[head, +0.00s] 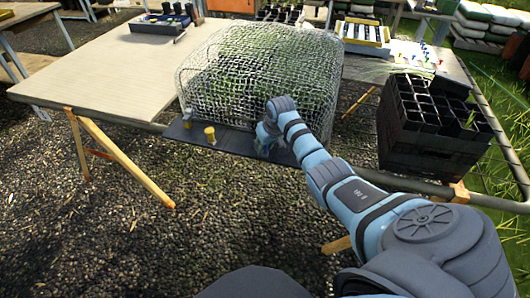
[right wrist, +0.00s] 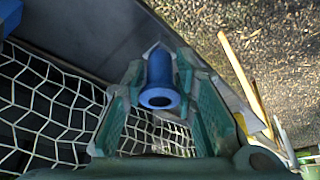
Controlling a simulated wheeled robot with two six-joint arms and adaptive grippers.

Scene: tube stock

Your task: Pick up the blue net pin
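The blue net pin (right wrist: 160,78) stands between the two green fingers of my right gripper (right wrist: 161,84) in the right wrist view. Its round, hollow end faces the camera. The fingers are apart on either side of it, and I see no clear grip on it. In the head view my right gripper (head: 268,140) is low at the front edge of the netted frame (head: 235,136), and the blue pin there is hidden behind it. A second blue piece (right wrist: 9,16) shows at the upper left corner of the wrist view. My left gripper is not in view.
A stack of black trays (head: 425,125) stands to the right. The pale table (head: 100,70) at left is mostly clear.

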